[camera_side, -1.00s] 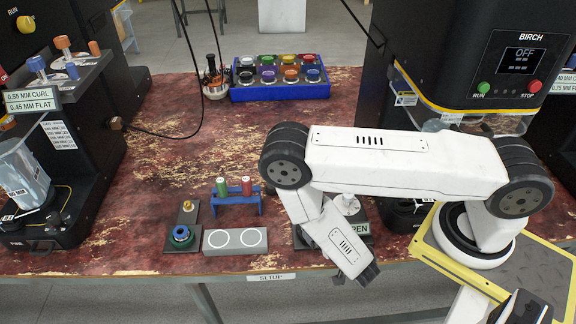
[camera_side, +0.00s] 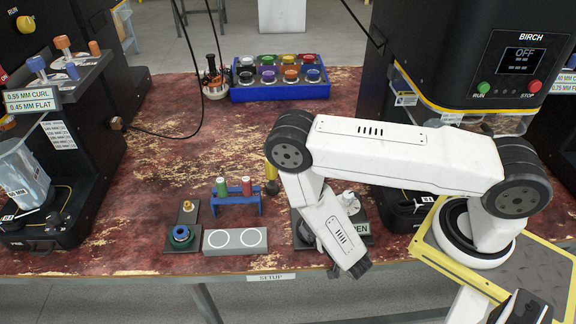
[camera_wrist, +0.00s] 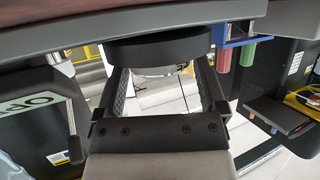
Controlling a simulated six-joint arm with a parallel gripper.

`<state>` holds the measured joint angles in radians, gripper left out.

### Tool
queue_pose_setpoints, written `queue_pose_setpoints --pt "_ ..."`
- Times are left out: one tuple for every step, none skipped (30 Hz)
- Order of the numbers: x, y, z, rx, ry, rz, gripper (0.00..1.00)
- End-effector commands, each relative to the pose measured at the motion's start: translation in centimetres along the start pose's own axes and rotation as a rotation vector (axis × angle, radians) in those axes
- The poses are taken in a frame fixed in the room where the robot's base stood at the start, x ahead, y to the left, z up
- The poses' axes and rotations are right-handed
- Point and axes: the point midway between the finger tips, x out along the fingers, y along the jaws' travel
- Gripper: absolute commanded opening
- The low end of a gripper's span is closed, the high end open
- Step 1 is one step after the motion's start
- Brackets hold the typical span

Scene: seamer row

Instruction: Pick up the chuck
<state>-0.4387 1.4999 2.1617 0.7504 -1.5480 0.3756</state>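What appears to be the chuck is a pale round metal piece (camera_side: 347,200) on a dark base beside the OPEN sign. It is partly hidden by my arm. In the wrist view, which is upside down, a dark disc (camera_wrist: 155,45) with a pale metallic face lies across the ends of my fingers; I cannot tell whether it is the same piece. My gripper (camera_wrist: 162,68) has its two dark fingers spread wide, with background showing between them. In the side view, the dark end of my wrist (camera_side: 350,267) is low at the table's front edge; the fingertips are unclear there.
A blue rack with green and red cylinders (camera_side: 236,200) stands left of my arm. A blue tray (camera_side: 280,93) of coloured round pieces is at the back. Seamers flank the table.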

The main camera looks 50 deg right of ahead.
Motion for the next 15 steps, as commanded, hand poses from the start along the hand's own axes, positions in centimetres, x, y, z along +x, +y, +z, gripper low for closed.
queue_pose_setpoints --pt "0.00 0.00 0.00 0.000 0.000 0.000 0.71" --pt "0.00 0.00 0.00 0.000 0.000 0.000 0.62" --pt "0.00 -0.01 -0.01 0.000 0.000 0.000 0.49" --pt "0.00 -0.01 -0.01 0.000 0.000 0.000 0.40" --pt "-0.01 0.00 -0.01 0.000 0.000 0.000 0.30" --pt "-0.01 0.00 -0.01 0.000 0.000 0.000 0.17" --pt "-0.01 -0.01 -0.01 0.000 0.000 0.000 0.08" --pt "0.00 -0.02 -0.04 0.000 0.001 0.000 0.05" --pt "0.00 -0.02 -0.04 0.000 0.001 0.000 0.05" --pt "0.00 -0.02 -0.04 0.000 0.001 0.000 0.05" --pt "0.00 -0.02 -0.04 0.000 0.001 0.000 0.05" --pt "0.00 -0.02 -0.04 0.000 0.001 0.000 0.05" --pt "0.00 -0.02 -0.04 0.000 0.001 0.000 0.05" --pt "-0.01 -0.02 -0.05 0.000 0.001 0.000 0.05" --pt "-0.01 -0.02 -0.08 0.000 0.001 0.000 0.05"
